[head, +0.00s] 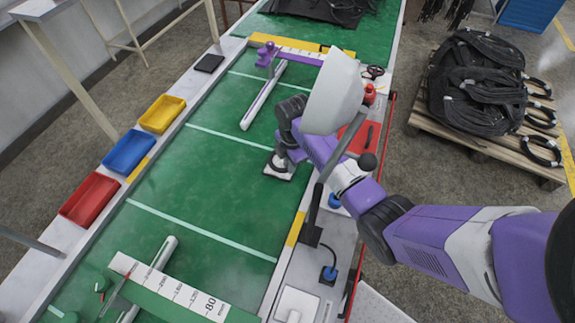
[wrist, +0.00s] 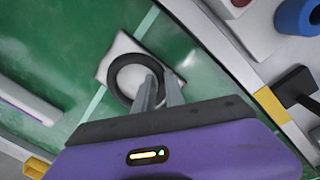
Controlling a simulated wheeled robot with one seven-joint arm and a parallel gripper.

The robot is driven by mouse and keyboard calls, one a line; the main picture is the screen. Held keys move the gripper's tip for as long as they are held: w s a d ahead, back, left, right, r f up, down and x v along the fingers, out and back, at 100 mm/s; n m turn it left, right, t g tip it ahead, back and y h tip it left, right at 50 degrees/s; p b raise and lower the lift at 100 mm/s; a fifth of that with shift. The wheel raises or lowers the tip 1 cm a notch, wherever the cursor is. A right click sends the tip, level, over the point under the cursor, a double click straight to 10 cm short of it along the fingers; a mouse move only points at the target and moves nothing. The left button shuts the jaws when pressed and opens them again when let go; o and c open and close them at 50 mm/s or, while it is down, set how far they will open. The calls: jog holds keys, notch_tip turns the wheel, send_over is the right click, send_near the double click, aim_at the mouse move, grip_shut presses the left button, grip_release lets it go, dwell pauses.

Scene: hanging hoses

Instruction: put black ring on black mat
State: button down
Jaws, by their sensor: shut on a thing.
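The black ring (wrist: 113,82) lies flat over a pale square plate (wrist: 104,68) on the green surface in the wrist view. My gripper (wrist: 157,92) reaches the ring's near side with its two fingers close together, shut on the ring. Whether the ring touches the plate or is slightly raised I cannot tell. In the head view my gripper (head: 281,160) is low over the plate (head: 270,175), and the ring is mostly hidden there. The black mat (head: 209,62) is a small dark square on the pale left border of the green table, well away from my gripper.
Yellow (head: 162,113), blue (head: 129,152) and red (head: 89,199) trays line the left border. A pale bar (head: 263,97) lies on the green surface beyond my gripper. A purple clamp-like object (head: 266,54) stands at its far end. Open green table lies left of my gripper.

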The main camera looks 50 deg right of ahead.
jog(key=c, duration=1.4)
grip_release()
notch_tip(320, 180, up, 12)
jog(key=shift+s+a, duration=0.15)
jog(key=shift+s, duration=0.2)
jog(key=shift+s, duration=0.1)
